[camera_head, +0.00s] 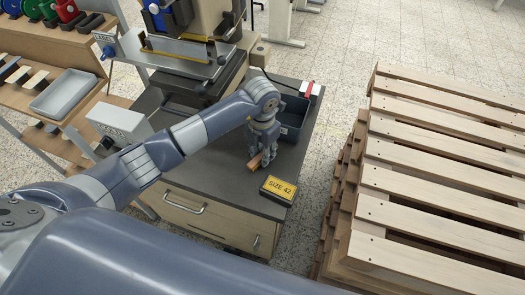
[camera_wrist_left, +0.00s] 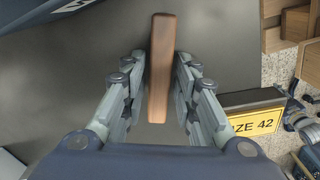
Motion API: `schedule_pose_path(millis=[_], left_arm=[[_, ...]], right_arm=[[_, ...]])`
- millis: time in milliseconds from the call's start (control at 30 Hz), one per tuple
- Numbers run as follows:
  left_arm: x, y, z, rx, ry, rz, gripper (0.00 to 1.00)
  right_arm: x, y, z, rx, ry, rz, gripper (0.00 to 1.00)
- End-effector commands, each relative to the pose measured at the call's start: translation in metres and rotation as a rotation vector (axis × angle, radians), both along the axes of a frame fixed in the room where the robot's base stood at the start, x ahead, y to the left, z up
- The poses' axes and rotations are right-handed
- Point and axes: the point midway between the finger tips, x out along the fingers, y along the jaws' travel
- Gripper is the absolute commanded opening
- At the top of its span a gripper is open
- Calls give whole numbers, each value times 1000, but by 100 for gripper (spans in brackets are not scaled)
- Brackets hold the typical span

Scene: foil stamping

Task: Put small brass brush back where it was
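The small brass brush shows as a slim brown wooden bar (camera_wrist_left: 159,70) between the fingers of my left gripper (camera_wrist_left: 160,62) in the left wrist view. The fingers are drawn in close along both sides of it and appear shut on it. No bristles can be seen. In the head view, my left gripper (camera_head: 262,148) points down over the dark tabletop, with one end of the brush (camera_head: 255,163) sticking out toward the front. The brush is at or just above the surface; I cannot tell whether it touches. My right gripper is not in view.
A yellow "SIZE 42" sign (camera_head: 278,189) stands close in front, at the right edge of the cabinet top (camera_head: 213,172). A dark open bin (camera_head: 293,117) is just behind the gripper. The stamping press (camera_head: 190,60) stands at the back; wooden pallets (camera_head: 440,165) are to the right.

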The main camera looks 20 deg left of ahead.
Motion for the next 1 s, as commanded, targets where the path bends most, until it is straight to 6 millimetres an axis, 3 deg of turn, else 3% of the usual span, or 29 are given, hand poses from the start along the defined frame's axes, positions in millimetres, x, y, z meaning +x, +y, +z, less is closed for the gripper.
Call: schedule_pose_path(millis=[167,467,800,1000], left_arm=[[0,0,0,0,0,0,38],[1,0,11,0,-3,0,38],[0,1,81,1,-6,-2,38],[-1,0,112,0,-2,1,38]], right_arm=[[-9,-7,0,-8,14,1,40],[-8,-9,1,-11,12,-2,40],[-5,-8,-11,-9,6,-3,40],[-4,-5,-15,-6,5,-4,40]])
